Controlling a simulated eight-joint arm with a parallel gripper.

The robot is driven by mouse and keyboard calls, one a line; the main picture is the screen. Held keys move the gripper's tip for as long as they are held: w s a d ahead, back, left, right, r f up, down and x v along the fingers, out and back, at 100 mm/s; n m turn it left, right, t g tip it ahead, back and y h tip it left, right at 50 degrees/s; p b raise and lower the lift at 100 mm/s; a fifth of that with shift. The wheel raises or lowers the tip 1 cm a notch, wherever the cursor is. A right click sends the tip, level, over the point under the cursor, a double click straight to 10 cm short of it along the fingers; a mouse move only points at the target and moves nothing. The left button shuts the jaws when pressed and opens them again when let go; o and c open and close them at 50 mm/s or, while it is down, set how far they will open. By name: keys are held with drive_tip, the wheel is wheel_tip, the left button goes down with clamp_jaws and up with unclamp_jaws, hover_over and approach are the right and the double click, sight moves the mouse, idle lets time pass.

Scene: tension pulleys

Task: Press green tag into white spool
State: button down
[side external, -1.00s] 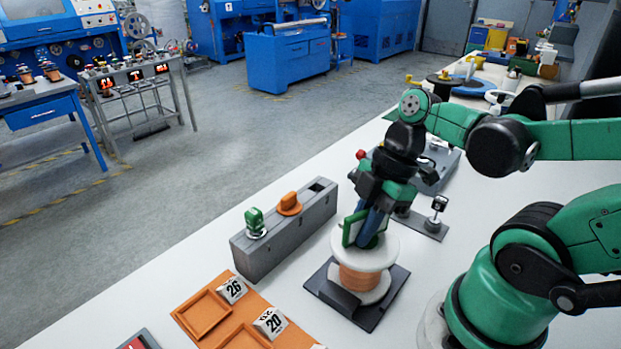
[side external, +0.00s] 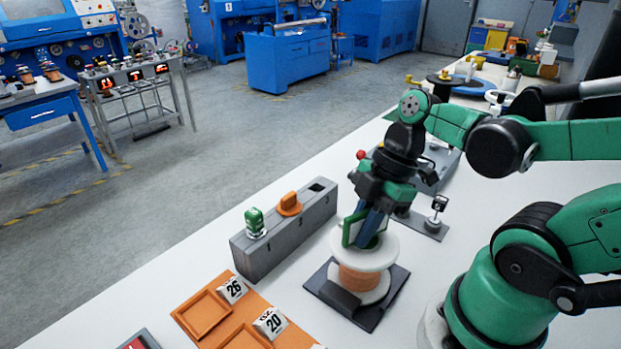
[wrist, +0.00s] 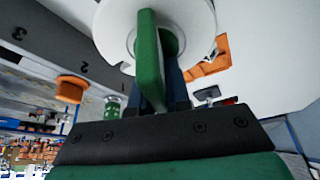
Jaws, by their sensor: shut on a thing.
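The white spool (side external: 388,254) stands upright on a dark base plate, with orange wire wound around its middle. My gripper (side external: 367,236) is over the spool's top, its blue fingers shut on the green tag (side external: 350,230). In the wrist view the tag (wrist: 148,62) is a flat green plate between the fingers, reaching over the white top flange of the spool (wrist: 112,30). The tag's lower end meets the area of the spool's centre; how deep it sits is hidden by the fingers and the tag.
A grey block (side external: 262,262) left of the spool carries a green knob (side external: 255,222) and an orange knob (side external: 289,204), with an open slot at its far end. An orange tray (side external: 205,308) with number cards lies in front. A small metal stand (side external: 436,215) is behind right.

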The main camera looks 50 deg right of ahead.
drive_tip(key=shift+f, duration=0.1)
drive_tip(key=c, duration=0.8)
unclamp_jaws()
drive_tip(key=shift+v, duration=2.9)
drive_tip(key=shift+w, duration=0.15)
drive_tip(key=shift+w+r+n+t+y, duration=0.3)
drive_tip(key=shift+w+r+n+t, duration=0.15)
drive_tip(key=shift+w+r, duration=0.3)
drive_tip(key=w+f+m+t+h, duration=0.1)
drive_tip(key=w+m, duration=0.1)
drive_tip(key=m, duration=0.2)
drive_tip(key=w+a+f+m+t+h, duration=0.1)
drive_tip(key=w+m+t+h, duration=0.1)
drive_tip(key=m, duration=0.3)
drive_tip(key=w+m+t+h, duration=0.1)
drive_tip(key=w+m, duration=0.1)
drive_tip(key=m, duration=0.3)
drive_tip(key=shift+w+a+f+m+t+h, duration=0.25)
drive_tip(key=shift+f+h, duration=0.15)
